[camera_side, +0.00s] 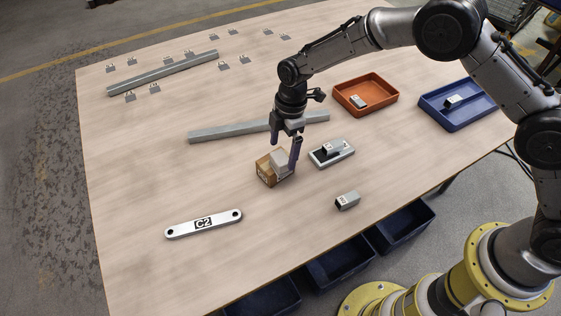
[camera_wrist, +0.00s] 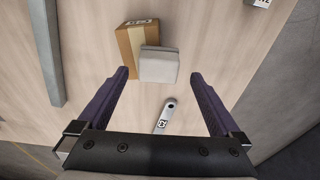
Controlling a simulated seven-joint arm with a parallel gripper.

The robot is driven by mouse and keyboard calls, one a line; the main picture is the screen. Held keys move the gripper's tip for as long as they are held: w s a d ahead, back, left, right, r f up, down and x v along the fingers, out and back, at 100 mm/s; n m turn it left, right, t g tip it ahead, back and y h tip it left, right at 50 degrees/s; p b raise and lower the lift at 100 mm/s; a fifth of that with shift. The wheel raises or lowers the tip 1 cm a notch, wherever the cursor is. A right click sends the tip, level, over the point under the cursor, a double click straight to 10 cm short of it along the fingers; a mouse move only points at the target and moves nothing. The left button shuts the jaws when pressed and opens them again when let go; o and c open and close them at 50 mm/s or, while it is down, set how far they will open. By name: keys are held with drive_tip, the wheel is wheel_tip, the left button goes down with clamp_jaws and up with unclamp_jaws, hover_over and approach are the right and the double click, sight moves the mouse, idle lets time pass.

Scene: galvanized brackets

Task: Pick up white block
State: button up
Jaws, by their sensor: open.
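The white block (camera_side: 281,158) is a small pale grey-white block at the cardboard box (camera_side: 266,174) in the middle of the table. In the wrist view, the white block (camera_wrist: 158,68) overlaps the lower right part of the box (camera_wrist: 130,42); I cannot tell whether it rests on the box or beside it. My gripper (camera_side: 285,150) points down over the block. In the wrist view my gripper (camera_wrist: 158,75) is open, with one dark purple finger on each side of the block's near edge and visible gaps to both.
A small grey tray (camera_side: 331,153) holding a dark-topped piece is just right of the gripper. A metal bracket (camera_side: 347,201) lies in front. A long bar (camera_side: 225,131) lies behind. A C2 link (camera_side: 204,224) is front left. Orange (camera_side: 365,94) and blue (camera_side: 457,104) trays stand right.

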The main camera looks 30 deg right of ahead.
sight(281, 157)
drive_tip(key=f, duration=0.4)
drive_tip(key=shift+w+a, duration=0.15)
drive_tip(key=shift+a, duration=0.15)
drive_tip(key=shift+c, duration=0.3)
drive_tip(key=c, duration=1.4)
drive_tip(key=shift+r, duration=0.1)
